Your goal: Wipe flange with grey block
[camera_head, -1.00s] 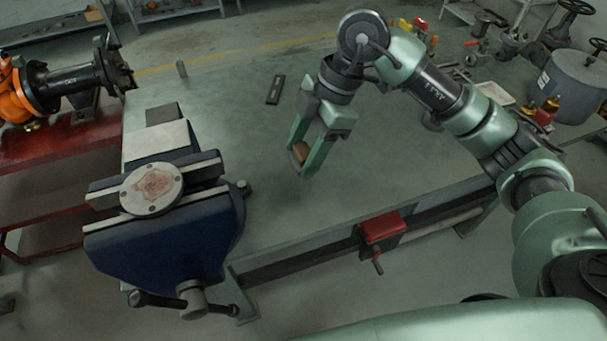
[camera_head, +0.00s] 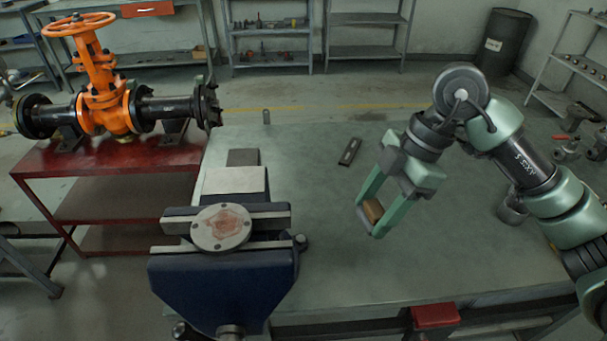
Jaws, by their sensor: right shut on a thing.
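The flange (camera_head: 206,238) is a round pale disc with small bolt holes and a reddish-brown patch at its middle. It sits at the jaws of the dark blue bench vise (camera_head: 225,281), face up. My right gripper (camera_head: 371,218) is to the right of the flange, clearly apart from it, and points down over the bench. It is shut on a small block (camera_head: 373,209) whose visible faces look brown and grey. Part of the block is hidden by the fingers. My left gripper is not in view.
The green-grey bench top (camera_head: 320,225) is mostly clear between vise and gripper. A dark flat tool (camera_head: 350,151) lies near its back. An orange gate valve (camera_head: 104,105) on pipe stands on a red table (camera_head: 60,160) at left. Shelves stand behind.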

